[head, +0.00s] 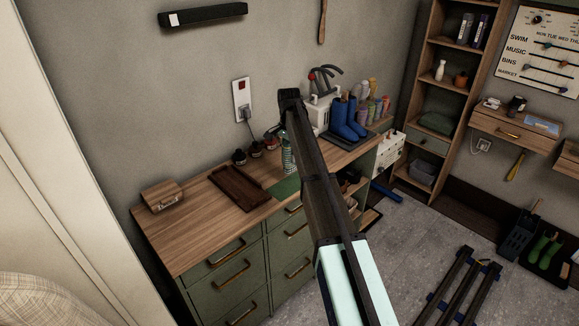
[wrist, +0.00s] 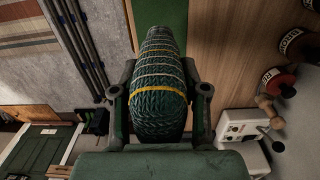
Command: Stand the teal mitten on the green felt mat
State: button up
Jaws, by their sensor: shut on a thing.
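The teal mitten (wrist: 160,75) is knitted, with yellow and pale bands. In the wrist view it fills the space between the two fingers of my gripper (wrist: 159,95), which is shut on it. In the head view the mitten (head: 288,158) shows as a small upright striped shape beside my dark arm, directly above the green felt mat (head: 286,188). The mat also shows behind the mitten's far end in the wrist view (wrist: 172,14). I cannot tell whether the mitten touches the mat. My arm hides part of the mat and most of the gripper in the head view.
A brown tray (head: 240,186) lies left of the mat, and a wooden box (head: 162,195) stands at the bench's left end. Dark-topped stamps (head: 239,156) stand behind. Blue boots (head: 348,118) on a dark tray and a white device stand to the right. Bare bench lies between box and tray.

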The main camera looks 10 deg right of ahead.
jog(key=shift+f+p, duration=0.95)
jog(key=shift+f, duration=2.75)
jog(key=shift+f, duration=0.1)
jog(key=shift+f, duration=0.1)
jog(key=o, duration=1.1)
notch_tip(320, 180, up, 12)
jog(key=b, duration=0.3)
jog(key=shift+r+b, duration=0.2)
jog(key=shift+b, duration=0.1)
jog(key=shift+a, duration=0.1)
